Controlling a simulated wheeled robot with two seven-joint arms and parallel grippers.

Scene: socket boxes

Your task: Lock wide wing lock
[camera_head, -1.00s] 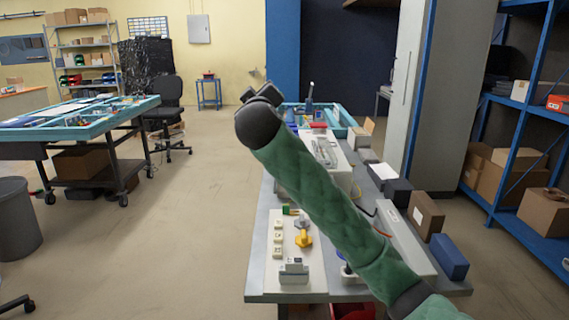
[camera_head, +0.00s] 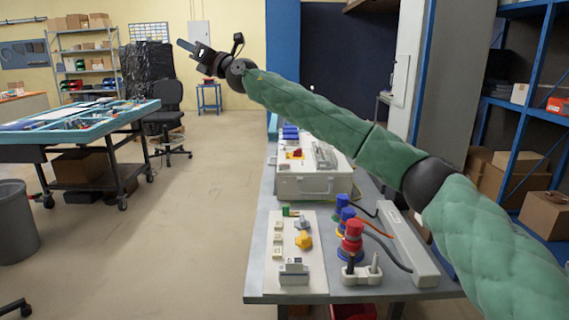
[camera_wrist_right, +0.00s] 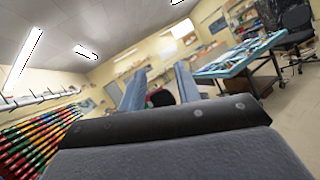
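A white board (camera_head: 287,272) lies flat at the near left of the grey workbench in the head view. It carries a yellow wing-shaped knob (camera_head: 304,241), a smaller grey knob behind it, a green part (camera_head: 289,211) and white switches (camera_head: 278,239). A grey clamp-like part (camera_head: 294,269) sits at its near end. I cannot tell for sure which part is the wide wing lock. My right gripper (camera_head: 190,47) is raised high, well away from the board, pointing left. In the right wrist view its fingers (camera_wrist_right: 158,80) are apart, with nothing between them. My left gripper is not in view.
Red and blue plugs (camera_head: 352,240) stand right of the board beside a white socket block (camera_head: 361,275) and a long grey strip (camera_head: 400,240). A white case (camera_head: 303,186) sits behind the board. Blue shelving is at right; open floor lies left.

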